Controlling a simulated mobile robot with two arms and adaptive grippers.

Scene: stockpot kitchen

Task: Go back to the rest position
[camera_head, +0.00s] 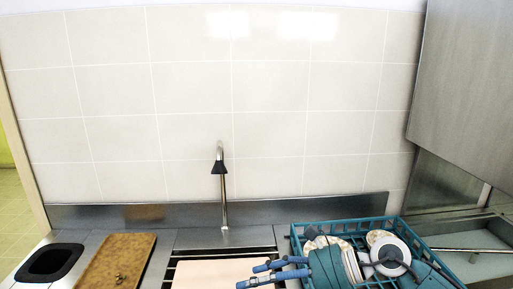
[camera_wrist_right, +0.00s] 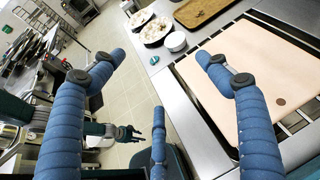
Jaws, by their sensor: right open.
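My right gripper (camera_head: 249,276) reaches in from the right, in front of the teal dish rack, low over the pale board. In the right wrist view its two blue fingers (camera_wrist_right: 158,65) are spread wide, with nothing between them. A further blue finger-like piece (camera_wrist_right: 158,135) stands at the lower middle of that view; it may be part of my left gripper, but its jaw state does not show. No left gripper shows in the head view.
A pale board (camera_head: 222,273) lies over the sink, near the tap (camera_head: 223,190). A brown board (camera_head: 118,262) and black-topped bin (camera_head: 50,263) are at left. The teal rack (camera_head: 345,226) holds dishes. White plates (camera_wrist_right: 155,30) and open floor (camera_wrist_right: 128,95) show in the wrist view.

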